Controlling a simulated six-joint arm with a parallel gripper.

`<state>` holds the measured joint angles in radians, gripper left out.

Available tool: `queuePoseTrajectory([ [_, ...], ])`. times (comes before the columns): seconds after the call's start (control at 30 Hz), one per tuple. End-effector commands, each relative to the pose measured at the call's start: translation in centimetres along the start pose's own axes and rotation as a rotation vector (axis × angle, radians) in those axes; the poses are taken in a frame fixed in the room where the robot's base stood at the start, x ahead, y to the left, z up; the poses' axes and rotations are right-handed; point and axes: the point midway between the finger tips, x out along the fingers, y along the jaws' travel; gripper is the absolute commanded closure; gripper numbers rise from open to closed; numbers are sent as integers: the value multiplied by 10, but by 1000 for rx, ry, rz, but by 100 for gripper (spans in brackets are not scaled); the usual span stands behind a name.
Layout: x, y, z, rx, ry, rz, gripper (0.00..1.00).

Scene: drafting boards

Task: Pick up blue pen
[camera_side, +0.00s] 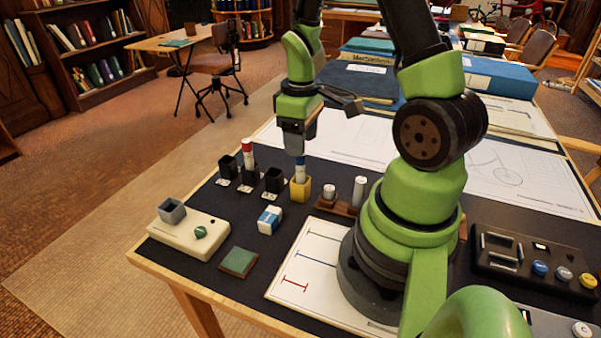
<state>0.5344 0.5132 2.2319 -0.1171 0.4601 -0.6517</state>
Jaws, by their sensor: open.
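The blue pen (300,163) stands upright in a small yellow holder (301,189) on the dark board. Its blue upper end shows and a pale part lies below it; its lower end is hidden in the holder. My gripper (297,152) points down directly over the yellow holder, with its tips at or just above the pen's top. The jaws are open, but the fingers are small here. I cannot tell whether they touch the pen.
Several black holders stand left of the pen, one with a red-topped pen (247,148). A brown stand (336,206) with white cylinders is to the right. A blue-white eraser (269,220), green pad (239,262) and beige box (187,238) lie in front.

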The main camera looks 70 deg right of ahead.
Motion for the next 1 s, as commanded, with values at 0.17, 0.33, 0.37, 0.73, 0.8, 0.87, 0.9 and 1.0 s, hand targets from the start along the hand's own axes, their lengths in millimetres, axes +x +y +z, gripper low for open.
queuePoseTrajectory([
  [0.17, 12, -1, 0, -1, -1, -1, 48],
  [0.33, 36, -5, 2, 0, -6, -4, 48],
  [0.37, 40, -5, 2, -1, -5, -3, 48],
  [0.73, 60, -4, 0, 2, 1, 0, 48],
  [0.8, 60, -4, 0, 1, 1, 0, 48],
  [0.87, 60, -4, 0, 1, 1, 0, 57],
  [0.9, 60, -4, 0, 1, 1, 0, 66],
  [1.0, 60, -4, 0, 1, 1, 0, 89],
])
